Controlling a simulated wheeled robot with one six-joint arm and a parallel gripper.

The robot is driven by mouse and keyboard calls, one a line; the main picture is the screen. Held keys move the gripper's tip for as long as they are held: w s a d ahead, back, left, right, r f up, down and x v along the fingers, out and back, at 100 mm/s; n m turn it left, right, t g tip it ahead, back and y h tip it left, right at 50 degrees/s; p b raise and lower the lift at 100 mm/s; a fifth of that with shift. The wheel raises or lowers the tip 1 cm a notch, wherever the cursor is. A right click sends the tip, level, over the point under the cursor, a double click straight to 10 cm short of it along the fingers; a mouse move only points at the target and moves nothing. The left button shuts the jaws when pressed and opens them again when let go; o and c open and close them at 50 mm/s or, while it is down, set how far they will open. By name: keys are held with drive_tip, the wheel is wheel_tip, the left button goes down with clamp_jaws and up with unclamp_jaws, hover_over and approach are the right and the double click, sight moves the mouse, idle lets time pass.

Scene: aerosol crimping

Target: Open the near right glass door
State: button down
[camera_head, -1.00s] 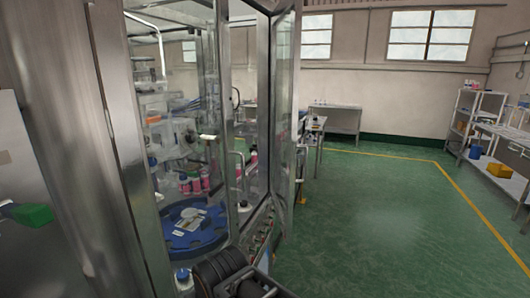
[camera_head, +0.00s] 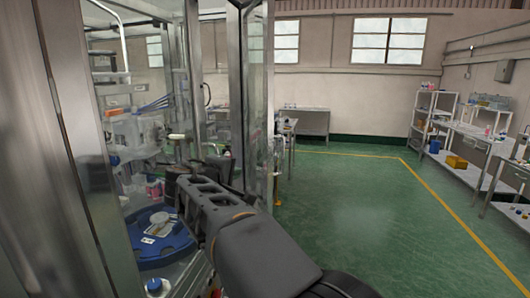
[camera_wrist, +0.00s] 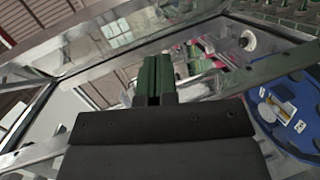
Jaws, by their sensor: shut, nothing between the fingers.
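The machine enclosure's near glass panel (camera_head: 155,95) stands between a wide steel post at left and a narrower post. I cannot tell whether this panel is the near right door or whether it is ajar. A pale knob-like fitting (camera_head: 178,136) shows at the glass, just above my gripper (camera_head: 180,172). In the wrist view my gripper (camera_wrist: 156,75) has its dark green fingers together, with nothing between them. A round pale fitting (camera_wrist: 247,40) lies to their upper right. Contact between fingers and door cannot be made out. My arm hides the panel's lower right.
Another framed glass panel (camera_head: 257,115) stands out at an angle just right of my gripper. A blue round turntable (camera_head: 160,237) and bottles are behind the glass. Green floor (camera_head: 350,220) is open to the right, with workbenches and shelves (camera_head: 435,115) beyond.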

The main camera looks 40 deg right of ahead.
drive_tip(key=w+d+r+h, duration=0.3)
drive_tip(key=r, duration=0.1)
drive_tip(key=p, duration=0.3)
approach(267, 142)
drive_tip(key=w+d, duration=0.4)
drive_tip(key=shift+s+d+r+n+p, duration=0.15)
drive_tip(key=shift+d+p, duration=0.15)
drive_tip(key=shift+d, duration=0.3)
drive_tip(key=shift+s+d+n+p, duration=0.15)
drive_tip(key=shift+d+p, duration=0.15)
drive_tip(key=shift+d, duration=0.25)
drive_tip(key=shift+s+d, duration=0.45)
drive_tip(key=shift+d, duration=0.3)
